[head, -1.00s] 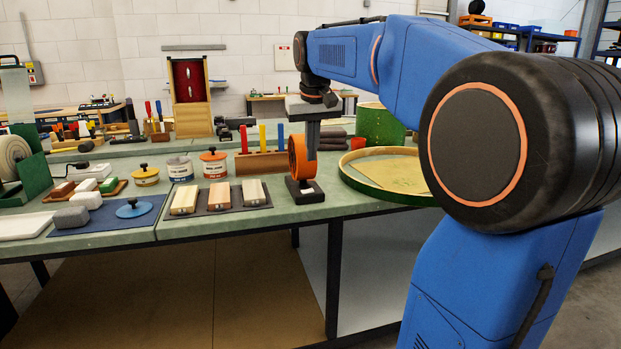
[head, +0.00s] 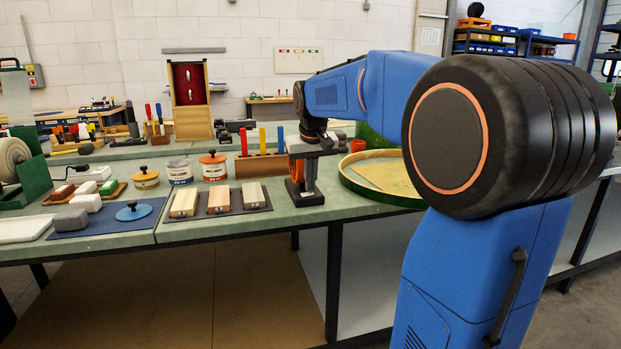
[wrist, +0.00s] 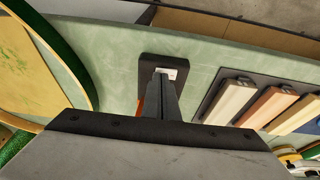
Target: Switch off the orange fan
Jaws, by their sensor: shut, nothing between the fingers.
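The orange fan (head: 295,172) stands on its dark base (head: 304,199) near the front edge of the bench, mostly hidden behind my gripper in the head view. In the wrist view only an orange sliver (wrist: 140,106) shows beside my fingers. A small pale switch plate (wrist: 172,74) shows on the base there. My gripper (head: 310,188) points down in front of the fan, shut and empty. In the wrist view its fingertips (wrist: 162,78) overlap the switch plate; I cannot tell whether they touch it. The switch's position is not readable.
A round green-rimmed drum hoop (head: 347,184) lies right of the fan. A mat with several wooden blocks (head: 218,202) lies to the left. A wooden rack with coloured handles (head: 258,166) stands behind. The bench's front edge is close to the fan base.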

